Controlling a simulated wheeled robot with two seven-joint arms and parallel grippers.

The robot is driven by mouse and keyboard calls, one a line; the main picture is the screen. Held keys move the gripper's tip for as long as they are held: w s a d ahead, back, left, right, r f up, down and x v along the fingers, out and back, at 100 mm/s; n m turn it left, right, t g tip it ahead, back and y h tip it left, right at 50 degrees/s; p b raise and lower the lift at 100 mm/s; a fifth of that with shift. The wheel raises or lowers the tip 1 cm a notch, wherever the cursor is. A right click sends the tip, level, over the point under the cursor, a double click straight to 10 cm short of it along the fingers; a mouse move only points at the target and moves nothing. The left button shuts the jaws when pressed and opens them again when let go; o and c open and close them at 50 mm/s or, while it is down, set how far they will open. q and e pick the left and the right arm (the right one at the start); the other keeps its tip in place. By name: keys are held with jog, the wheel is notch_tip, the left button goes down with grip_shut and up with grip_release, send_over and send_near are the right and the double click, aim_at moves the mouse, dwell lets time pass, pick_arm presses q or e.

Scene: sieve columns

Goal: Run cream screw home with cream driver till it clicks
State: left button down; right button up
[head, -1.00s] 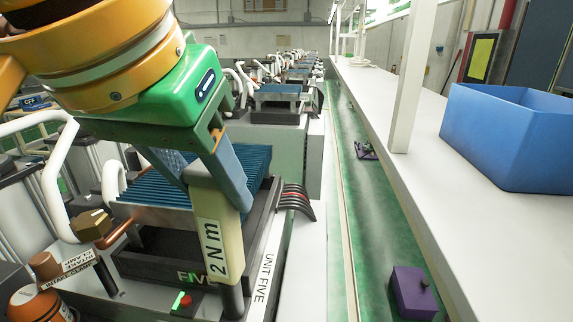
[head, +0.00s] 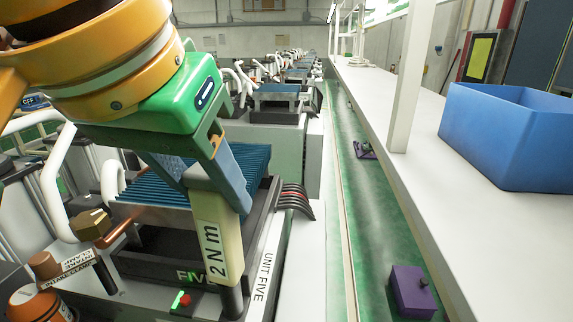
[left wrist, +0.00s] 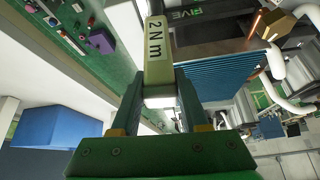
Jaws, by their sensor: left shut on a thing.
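The cream driver (head: 216,232) is marked "2 N m" and stands nearly upright, its dark shaft (head: 232,302) pointing down at the near right corner of the unit marked "UNIT FIVE". My left gripper (head: 212,178) is shut on the upper part of the driver. In the left wrist view the driver (left wrist: 158,66) sits between the two fingers (left wrist: 160,98). The cream screw is not seen; the driver's lower end hides whatever is under it. My right gripper is not in view.
A brass hex fitting (head: 90,224) and copper pipe are at left. A blue bin (head: 500,140) stands on the white bench at right. A purple box (head: 412,292) is on the green floor.

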pick_arm(q)
notch_tip(320, 180, up, 3)
jog(key=p, duration=0.3)
jog(key=shift+w+p, duration=0.15)
jog(key=shift+p, duration=0.2)
jog(key=shift+r, duration=1)
